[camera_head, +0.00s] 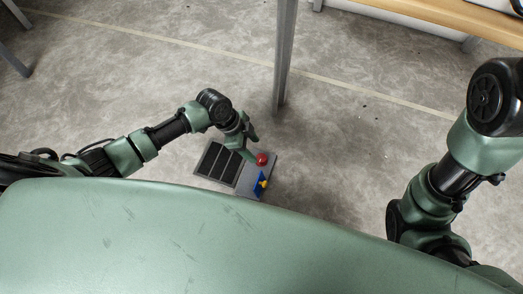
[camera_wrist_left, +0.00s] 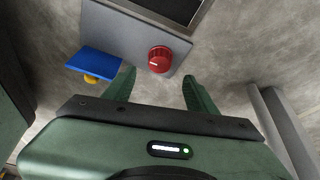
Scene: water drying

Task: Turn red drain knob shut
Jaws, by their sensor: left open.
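The red drain knob (camera_head: 262,159) sits on the grey top of a low device (camera_head: 247,183) on the floor, just in front of my body in the head view. In the left wrist view the knob (camera_wrist_left: 160,59) is round and ribbed, on the grey panel (camera_wrist_left: 130,35). My left gripper (camera_head: 251,147) is right beside the knob in the head view. In the left wrist view its two fingers (camera_wrist_left: 158,85) are spread apart, with the knob between and slightly beyond them. Nothing is held. My right arm shows at the right, but its gripper is out of view.
A blue part (camera_wrist_left: 93,63) with a yellow piece (camera_wrist_left: 90,79) stands by the panel's edge, near one finger. A dark slatted section (camera_head: 221,164) lies left of the knob. A grey metal leg (camera_head: 284,60) stands behind the device. Floor to the right is mostly clear.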

